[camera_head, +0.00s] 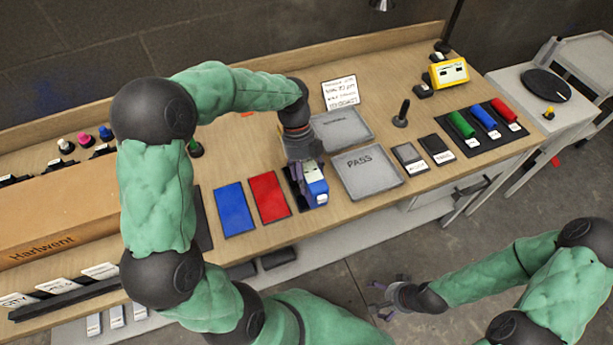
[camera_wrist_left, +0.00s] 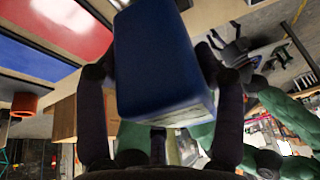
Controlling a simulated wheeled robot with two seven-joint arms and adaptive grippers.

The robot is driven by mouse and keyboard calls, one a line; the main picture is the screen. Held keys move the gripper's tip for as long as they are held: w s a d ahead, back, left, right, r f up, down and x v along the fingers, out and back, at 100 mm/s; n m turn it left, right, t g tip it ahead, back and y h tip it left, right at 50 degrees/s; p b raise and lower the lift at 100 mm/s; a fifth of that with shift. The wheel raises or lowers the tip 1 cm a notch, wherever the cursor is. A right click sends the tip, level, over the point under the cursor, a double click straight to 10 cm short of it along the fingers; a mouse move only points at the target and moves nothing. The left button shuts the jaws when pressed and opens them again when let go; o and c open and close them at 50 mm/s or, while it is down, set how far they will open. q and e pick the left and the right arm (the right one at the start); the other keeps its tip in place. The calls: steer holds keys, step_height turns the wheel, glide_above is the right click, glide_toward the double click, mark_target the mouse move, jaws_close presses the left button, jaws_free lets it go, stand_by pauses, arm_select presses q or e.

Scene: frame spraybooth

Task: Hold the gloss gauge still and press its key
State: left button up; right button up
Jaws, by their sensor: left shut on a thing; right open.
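The gloss gauge (camera_head: 317,190) is a small blue and white box on the bench, just right of the red panel. My left gripper (camera_head: 304,173) reaches down onto it from above and is shut on it. In the left wrist view the gauge (camera_wrist_left: 160,60) fills the middle as a blue block, with dark fingers on both sides of it. Its key cannot be made out in either view. My right gripper (camera_head: 384,302) is open and empty, low over the floor in front of the bench, well apart from the gauge.
A blue panel (camera_head: 235,208) and a red panel (camera_head: 269,196) lie left of the gauge. A grey PASS tray (camera_head: 390,188) lies close on its right, with another grey tray (camera_head: 357,121) behind. A black upright handle (camera_head: 402,112) stands farther right.

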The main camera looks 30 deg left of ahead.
mark_target(319, 201)
arm_select(q)
steer(key=shift+w+a+f+b, duration=0.4)
steer(key=shift+w+a+f, duration=0.25)
steer(key=shift+a+f, duration=0.15)
steer(key=shift+w+a+f+b, duration=0.35)
steer(key=shift+w+a+f, duration=0.35)
steer(key=shift+f, duration=0.25)
steer(key=shift+w+a+f+b, duration=0.4)
steer(key=shift+w+a+f, duration=0.15)
steer(key=shift+a+f, duration=0.3)
arm_select(e)
steer(key=shift+f, duration=1.15)
arm_select(q)
steer(key=shift+s+d+f, duration=0.15)
steer(key=shift+f, duration=0.25)
stand_by(0.9)
